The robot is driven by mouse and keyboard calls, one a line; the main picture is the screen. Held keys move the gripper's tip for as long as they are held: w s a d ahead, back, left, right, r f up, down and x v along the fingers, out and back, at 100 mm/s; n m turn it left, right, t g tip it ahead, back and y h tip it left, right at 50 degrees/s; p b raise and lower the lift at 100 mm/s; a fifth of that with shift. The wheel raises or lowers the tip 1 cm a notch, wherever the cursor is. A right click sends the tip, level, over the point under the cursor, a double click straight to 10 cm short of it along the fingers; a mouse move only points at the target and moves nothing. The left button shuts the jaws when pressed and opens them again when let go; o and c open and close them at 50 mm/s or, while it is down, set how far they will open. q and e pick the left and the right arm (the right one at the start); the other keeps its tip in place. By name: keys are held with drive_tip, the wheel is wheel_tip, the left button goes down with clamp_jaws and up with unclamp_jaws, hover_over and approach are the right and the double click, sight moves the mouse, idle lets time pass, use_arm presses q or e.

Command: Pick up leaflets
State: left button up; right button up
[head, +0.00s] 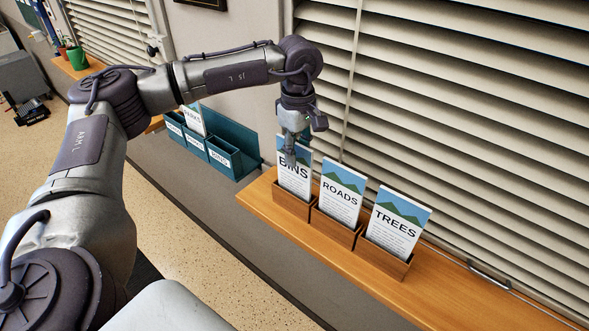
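Three leaflets stand in wooden holders on a wooden ledge: the BINS leaflet (297,184) at left, the ROADS leaflet (342,194) in the middle and the TREES leaflet (396,224) at right. Each has a blue and green picture at its top. My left gripper (290,158) points down at the top of the BINS leaflet, with a finger in front of its face. The far finger is hidden, so I cannot tell whether it grips. The leaflet's lower end is inside its holder (291,204). My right gripper is out of view.
A teal wall rack (235,140) with labelled pockets hangs left of the ledge; one leaflet (194,118) stands in it. Slatted blinds (470,110) rise behind the ledge (460,290). A green mug (77,58) stands on a far shelf.

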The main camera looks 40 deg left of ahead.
use_arm(q)
drive_tip(key=shift+f, duration=0.85)
drive_tip(key=shift+r, duration=0.1)
clamp_jaws()
wheel_tip(320, 180, up, 10)
drive_tip(key=b, duration=0.3)
drive_tip(key=shift+f+b, duration=0.2)
drive_tip(key=shift+b, duration=0.15)
drive_tip(key=shift+r, duration=0.2)
